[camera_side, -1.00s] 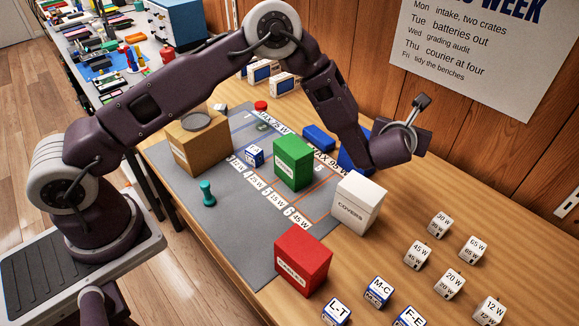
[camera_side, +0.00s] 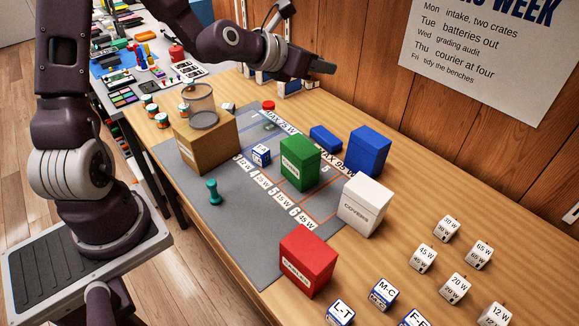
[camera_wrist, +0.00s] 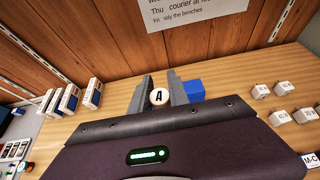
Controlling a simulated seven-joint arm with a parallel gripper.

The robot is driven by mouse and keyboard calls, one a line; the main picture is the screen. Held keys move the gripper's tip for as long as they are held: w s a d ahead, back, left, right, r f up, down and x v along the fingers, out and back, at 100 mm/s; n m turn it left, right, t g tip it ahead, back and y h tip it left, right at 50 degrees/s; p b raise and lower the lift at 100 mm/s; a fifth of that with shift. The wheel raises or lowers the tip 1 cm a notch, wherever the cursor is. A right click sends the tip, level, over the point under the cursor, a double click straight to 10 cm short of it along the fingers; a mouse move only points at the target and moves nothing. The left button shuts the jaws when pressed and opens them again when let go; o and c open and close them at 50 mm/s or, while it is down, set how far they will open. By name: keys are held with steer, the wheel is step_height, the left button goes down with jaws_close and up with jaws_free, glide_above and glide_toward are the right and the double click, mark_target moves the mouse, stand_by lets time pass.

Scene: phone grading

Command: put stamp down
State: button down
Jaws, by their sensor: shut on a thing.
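My gripper (camera_wrist: 162,86) is shut on a stamp (camera_wrist: 159,97), whose round white end with a black "A" shows between the two grey fingers in the wrist view. In the side view my gripper (camera_side: 328,68) is held up above the far side of the bench, near the wooden wall, pointing right. The stamp is hard to make out there. A teal, peg-shaped piece like a stamp handle (camera_side: 213,190) stands upright on the near left of the grey mat (camera_side: 215,225), well away from my gripper.
A cardboard box (camera_side: 207,148) with a clear cylinder stands at the mat's left. Green (camera_side: 300,165), white (camera_side: 362,207), red (camera_side: 307,262) and blue (camera_side: 369,152) boxes stand on or around the mat. Several labelled cubes occupy the right. A small red round piece (camera_side: 268,105) lies near the mat's far edge.

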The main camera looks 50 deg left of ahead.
steer(key=shift+w, duration=0.1)
steer(key=w+d+f+n+y, duration=0.4)
steer(key=w+d+f, duration=0.3)
steer(key=w+d, duration=0.45)
steer(key=s+d+f+n+g+y, duration=0.1)
steer(key=s+d+f+y, duration=0.15)
steer(key=d+f, duration=0.4)
steer(key=s+d+f+n+g+y, duration=0.1)
steer(key=s+d+f+n, duration=0.1)
steer(key=s+d+f, duration=0.35)
steer(key=f, duration=0.3)
steer(key=w+d+f, duration=0.1)
steer(key=f, duration=0.3)
steer(key=d+f, duration=0.1)
steer(key=f, duration=0.2)
steer(key=shift+w+f, duration=0.25)
